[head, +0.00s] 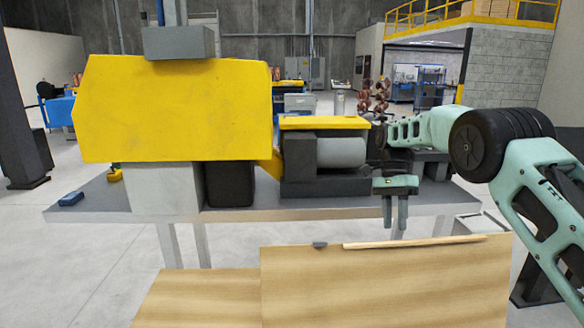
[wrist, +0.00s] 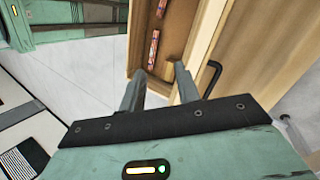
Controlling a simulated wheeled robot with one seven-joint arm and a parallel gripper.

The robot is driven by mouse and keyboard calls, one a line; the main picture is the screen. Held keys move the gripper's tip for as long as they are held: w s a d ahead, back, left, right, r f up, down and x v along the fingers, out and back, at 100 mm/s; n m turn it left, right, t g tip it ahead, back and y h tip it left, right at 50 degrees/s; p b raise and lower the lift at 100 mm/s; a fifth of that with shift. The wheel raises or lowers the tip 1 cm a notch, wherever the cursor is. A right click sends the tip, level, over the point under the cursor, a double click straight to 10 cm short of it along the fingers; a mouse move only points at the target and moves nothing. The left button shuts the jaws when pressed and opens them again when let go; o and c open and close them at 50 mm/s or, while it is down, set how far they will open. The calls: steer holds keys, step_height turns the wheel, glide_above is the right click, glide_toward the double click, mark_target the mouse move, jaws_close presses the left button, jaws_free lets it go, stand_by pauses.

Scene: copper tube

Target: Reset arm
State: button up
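My gripper (head: 395,228) hangs pointing down in the head view, above and behind the wooden cabinet and in front of the workbench. In the wrist view, the two fingers of my gripper (wrist: 160,75) are apart with nothing gripped between them. Two short copper-coloured tubes (wrist: 153,50) lie in an open wooden drawer (wrist: 134,40), beyond the fingertips in the wrist view. The tubes do not show in the head view, where the cabinet hides the drawer's inside. My arm reaches in from the right of the head view, bent at the elbow.
The wooden cabinet (head: 385,285) fills the lower middle. A black handle (wrist: 213,78) is close to the right finger. The grey workbench (head: 320,212) carries a yellow-and-grey machine (head: 180,110). A small blue block (head: 71,199) lies at its left end. Open floor shows left.

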steer(key=s+a+r+n+t+b, duration=0.1)
steer(key=s+a+n+t+b, duration=0.3)
steer(key=s+a+n, duration=1)
steer(key=s+f+n+t+b, duration=0.1)
steer(key=s+f+n+b, duration=0.1)
steer(key=s, duration=1.1)
steer(key=s+d+f+n+b, duration=0.1)
steer(key=s+f+n, duration=0.3)
steer(key=s, duration=1)
steer(key=shift+d+f+n+t+b, duration=0.15)
steer(key=shift+f+n+t+b, duration=0.25)
steer(key=shift+b, duration=0.3)
